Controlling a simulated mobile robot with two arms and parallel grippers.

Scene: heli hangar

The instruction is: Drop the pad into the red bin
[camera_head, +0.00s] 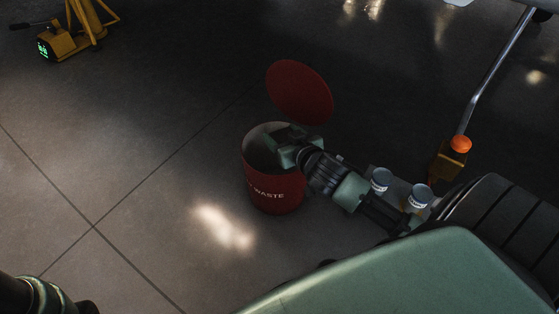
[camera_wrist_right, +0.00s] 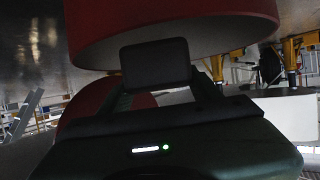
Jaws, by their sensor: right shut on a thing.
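The red bin (camera_head: 262,187) stands on the floor with white "WASTE" lettering on its front. Its round red lid (camera_head: 300,92) is raised at the back. My right gripper (camera_head: 284,143) is over the bin's mouth. In the right wrist view it is shut on the dark rectangular pad (camera_wrist_right: 155,63), close to the bin's red wall (camera_wrist_right: 235,25). In the head view the pad cannot be made out, and my gripper hides part of the opening. Only a dark piece of my left arm shows at the lower left; its gripper is not visible.
Two small cans with pale lids (camera_head: 381,177) (camera_head: 421,193) stand beside my right forearm. A yellow block with an orange knob (camera_head: 460,144) and a grey pole (camera_head: 495,70) are at the right. A yellow stand (camera_head: 70,42) is at the upper left. The floor left of the bin is clear.

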